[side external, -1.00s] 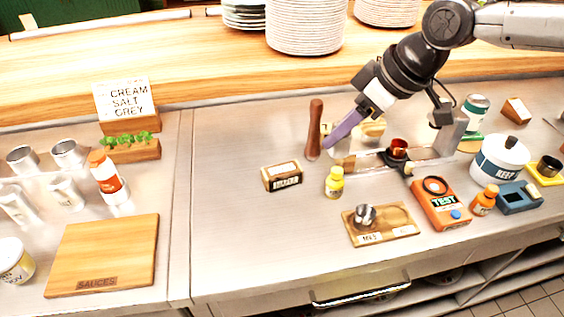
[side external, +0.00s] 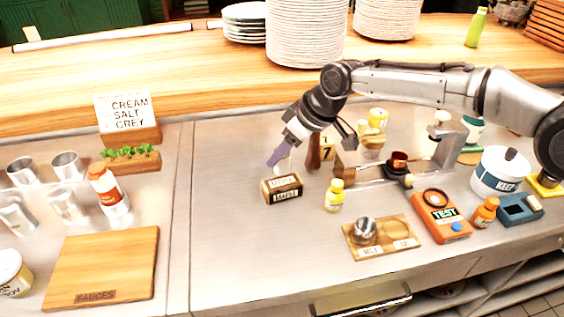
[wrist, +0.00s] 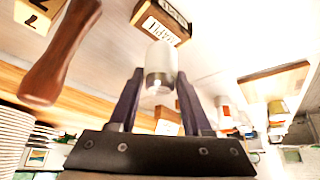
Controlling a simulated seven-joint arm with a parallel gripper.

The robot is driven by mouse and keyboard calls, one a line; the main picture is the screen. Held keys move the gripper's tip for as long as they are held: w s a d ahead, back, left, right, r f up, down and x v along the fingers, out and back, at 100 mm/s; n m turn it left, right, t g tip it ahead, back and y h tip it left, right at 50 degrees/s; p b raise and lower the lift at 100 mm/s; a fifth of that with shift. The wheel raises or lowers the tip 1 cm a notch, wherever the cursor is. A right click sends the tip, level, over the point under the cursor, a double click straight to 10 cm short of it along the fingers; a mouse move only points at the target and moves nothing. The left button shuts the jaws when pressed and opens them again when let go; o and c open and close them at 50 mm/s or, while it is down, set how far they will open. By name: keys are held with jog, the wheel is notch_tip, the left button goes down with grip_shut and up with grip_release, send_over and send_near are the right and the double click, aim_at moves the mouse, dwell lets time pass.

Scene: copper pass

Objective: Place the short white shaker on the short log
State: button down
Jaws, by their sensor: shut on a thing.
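My gripper (side external: 279,155) has purple fingers and is shut on the short white shaker (wrist: 160,62), which has a grey metallic end. In the side view the shaker (side external: 287,163) is partly hidden by a finger, just above and behind a short wooden block with a pale label (side external: 283,190), which looks like the short log. In the wrist view this block (wrist: 178,17) lies just beyond the shaker. I cannot tell whether the shaker touches it.
A brown wooden upright (side external: 314,153) and a number 7 card (side external: 327,148) stand right of my gripper. A labelled wooden tray (side external: 383,238) lies in front. The counter left of the block is clear.

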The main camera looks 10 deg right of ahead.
aim_at(282, 164)
jog(key=shift+f, duration=1.6)
jog(key=shift+f, duration=0.15)
jog(key=shift+c, duration=1.7)
grip_release()
jog(key=v, duration=1.2)
jog(key=shift+r, duration=0.25)
